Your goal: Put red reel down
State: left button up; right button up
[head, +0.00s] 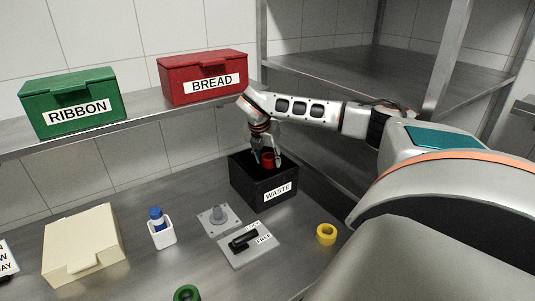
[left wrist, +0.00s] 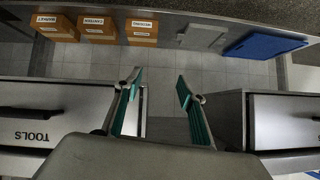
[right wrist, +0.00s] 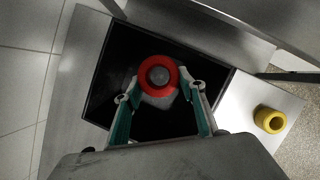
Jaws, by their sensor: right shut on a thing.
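The red reel (head: 268,159) is held between the fingertips of my right gripper (head: 265,160), at the open top of the black bin labelled WASTE (head: 262,195). In the right wrist view the red reel (right wrist: 158,66) sits between the two fingers, with the dark inside of the bin (right wrist: 110,75) around it. I cannot tell how far below the rim it is. My left gripper (left wrist: 158,82) is open and empty in the left wrist view, away from the reel.
A yellow reel (head: 326,234) lies right of the bin, a green reel (head: 187,293) at the front. Shelf posts rise behind.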

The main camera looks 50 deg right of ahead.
aim_at(262, 161)
notch_tip(262, 161, down, 9)
jog(key=shift+f, duration=0.2)
dwell(0.3)
jog(key=shift+f, duration=0.15)
jog(key=o, duration=1.2)
jog(key=shift+o, duration=0.2)
jog(key=shift+a+r, duration=0.15)
jog(key=shift+r, duration=0.3)
jog(key=v, duration=1.1)
jog(key=shift+s+r, duration=0.15)
jog(key=shift+r, duration=0.05)
